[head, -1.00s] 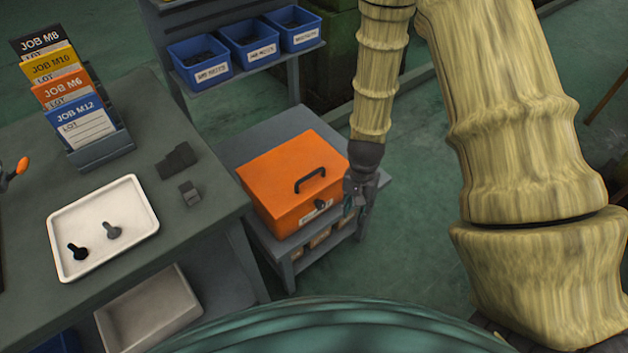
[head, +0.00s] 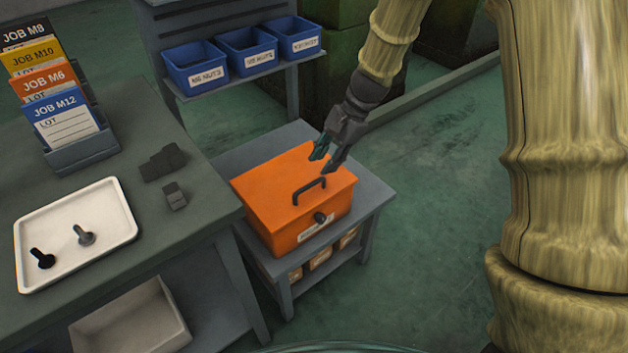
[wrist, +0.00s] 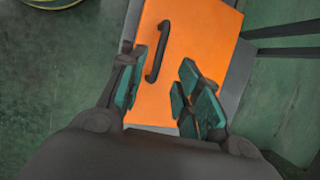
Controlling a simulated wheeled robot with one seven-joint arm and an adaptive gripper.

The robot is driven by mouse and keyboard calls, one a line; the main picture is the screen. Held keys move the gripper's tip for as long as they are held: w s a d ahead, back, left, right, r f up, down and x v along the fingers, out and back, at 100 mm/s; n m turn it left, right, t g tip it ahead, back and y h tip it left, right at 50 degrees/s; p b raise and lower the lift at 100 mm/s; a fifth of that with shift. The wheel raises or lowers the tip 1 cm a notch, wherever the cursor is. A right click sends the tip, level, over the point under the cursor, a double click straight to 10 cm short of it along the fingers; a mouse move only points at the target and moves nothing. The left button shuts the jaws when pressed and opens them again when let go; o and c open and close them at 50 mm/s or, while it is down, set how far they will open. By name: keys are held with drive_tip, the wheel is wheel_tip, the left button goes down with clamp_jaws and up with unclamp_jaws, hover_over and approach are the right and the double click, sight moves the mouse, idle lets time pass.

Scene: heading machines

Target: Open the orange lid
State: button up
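An orange box with a closed orange lid (head: 270,178) sits on a small grey stand. A dark handle (head: 309,190) stands up from the lid, and a dark round latch (head: 320,218) and a label are on the box front. My gripper (head: 325,162) is open and empty, above the back right part of the lid, apart from the handle. In the wrist view my gripper (wrist: 160,100) has its teal-padded fingers spread over the orange lid (wrist: 195,45). The handle (wrist: 158,52) lies ahead of the fingers, nearer the left one.
A grey workbench (head: 205,235) on the left holds a white tray (head: 115,240) with two bolts, small dark blocks (head: 163,163) and a job card rack (head: 85,150). Blue bins (head: 247,50) stand on a shelf behind. The floor right of the stand is clear.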

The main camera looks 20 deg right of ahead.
sight(311, 184)
drive_tip(key=x, duration=0.7)
drive_tip(key=shift+a+f+b, duration=0.1)
drive_tip(key=shift+f+b, duration=0.2)
clamp_jaws()
